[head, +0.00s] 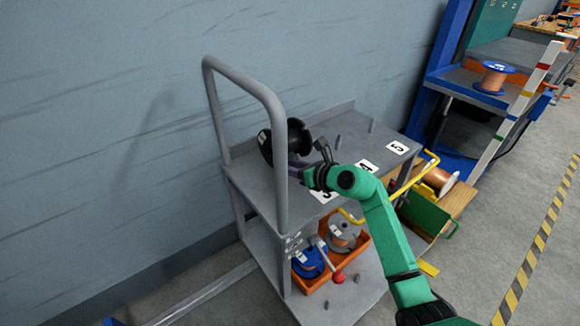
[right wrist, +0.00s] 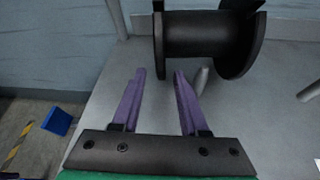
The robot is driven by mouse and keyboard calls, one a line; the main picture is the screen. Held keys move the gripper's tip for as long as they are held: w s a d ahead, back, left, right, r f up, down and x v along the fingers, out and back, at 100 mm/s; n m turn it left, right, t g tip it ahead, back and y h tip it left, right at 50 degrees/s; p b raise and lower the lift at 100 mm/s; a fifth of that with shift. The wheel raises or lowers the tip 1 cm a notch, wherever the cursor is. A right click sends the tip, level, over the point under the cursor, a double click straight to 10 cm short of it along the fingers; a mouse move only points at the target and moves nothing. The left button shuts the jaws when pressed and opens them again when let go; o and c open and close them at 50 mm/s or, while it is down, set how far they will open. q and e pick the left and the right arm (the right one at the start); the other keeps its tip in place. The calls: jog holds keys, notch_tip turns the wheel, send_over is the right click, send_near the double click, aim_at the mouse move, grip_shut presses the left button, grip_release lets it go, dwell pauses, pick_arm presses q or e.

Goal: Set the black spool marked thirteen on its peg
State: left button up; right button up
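A black spool (head: 297,142) is at the left end of the grey cart's top shelf (head: 265,190). It has a small pale mark on its left flange, too small to read. In the right wrist view the spool (right wrist: 200,35) lies with its axle sideways, just beyond my fingertips. In the head view my right gripper (head: 297,164) is beside the spool, partly hiding the shelf. A short grey peg (right wrist: 202,79) stands by the right finger. My left gripper is not in view.
More pegs (head: 372,125) stand along the shelf, with number cards (head: 397,147) in front. The cart's tall handle (head: 278,150) rises close to the spool. An orange bin (head: 350,262) with spools is on the lower shelf. A blue rack (head: 455,80) stands at right.

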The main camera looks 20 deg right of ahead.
jog(key=shift+r, duration=0.25)
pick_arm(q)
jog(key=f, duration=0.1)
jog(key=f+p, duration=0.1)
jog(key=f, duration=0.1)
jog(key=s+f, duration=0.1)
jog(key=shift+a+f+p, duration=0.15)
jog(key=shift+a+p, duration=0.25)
pick_arm(e)
jog(key=v, duration=1.2)
jog(key=shift+d, duration=0.1)
